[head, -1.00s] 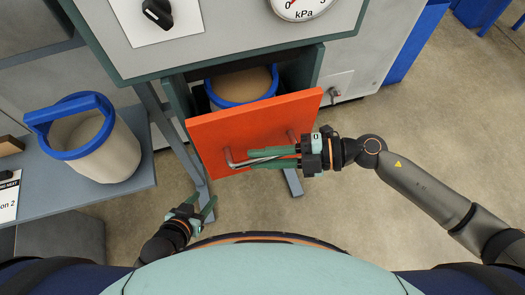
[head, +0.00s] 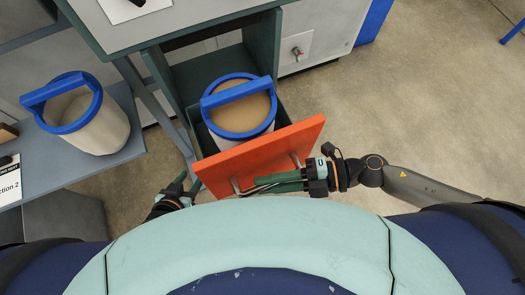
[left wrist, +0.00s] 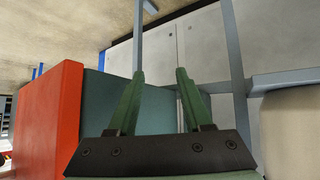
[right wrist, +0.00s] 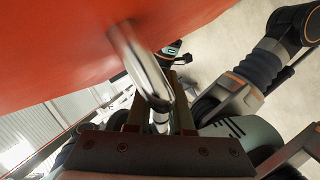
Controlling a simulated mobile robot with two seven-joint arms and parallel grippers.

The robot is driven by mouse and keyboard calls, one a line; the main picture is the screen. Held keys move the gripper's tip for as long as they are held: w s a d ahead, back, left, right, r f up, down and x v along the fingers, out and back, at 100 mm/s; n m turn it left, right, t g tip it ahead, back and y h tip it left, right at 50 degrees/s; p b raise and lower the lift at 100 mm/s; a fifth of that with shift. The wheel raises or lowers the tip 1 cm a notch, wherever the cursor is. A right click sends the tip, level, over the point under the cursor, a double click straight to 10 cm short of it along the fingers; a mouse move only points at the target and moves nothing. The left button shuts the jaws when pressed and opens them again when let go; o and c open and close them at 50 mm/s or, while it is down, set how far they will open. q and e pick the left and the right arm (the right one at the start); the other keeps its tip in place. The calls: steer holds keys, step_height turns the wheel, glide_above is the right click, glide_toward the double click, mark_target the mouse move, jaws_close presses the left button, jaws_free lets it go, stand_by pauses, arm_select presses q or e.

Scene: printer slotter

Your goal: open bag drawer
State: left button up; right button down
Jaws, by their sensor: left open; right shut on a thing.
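The bag drawer has an orange-red front (head: 260,155) and is pulled out from the dark green cabinet (head: 255,45). A pale bag container with a blue rim and handle (head: 238,92) stands inside it. My right gripper (head: 262,184) is shut on the metal drawer handle (head: 238,184); the handle also shows close up in the right wrist view (right wrist: 140,65). My left gripper (head: 182,188) is open and empty, left of the drawer front. In the left wrist view its fingers (left wrist: 160,95) are apart beside the drawer's green side (left wrist: 115,85) and red front.
A second pale container with a blue handle (head: 95,130) stands on the grey side shelf (head: 130,155) at left. A valve panel (head: 298,50) is right of the cabinet. The floor (head: 420,110) to the right is clear.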

steer(key=shift+s+d+f, duration=0.1)
steer(key=shift+s+d, duration=0.1)
steer(key=shift+s, duration=0.3)
steer(key=c, duration=0.8)
jaws_free()
steer(key=b+v, duration=0.1)
steer(key=v, duration=1.1)
steer(key=shift+d, duration=0.25)
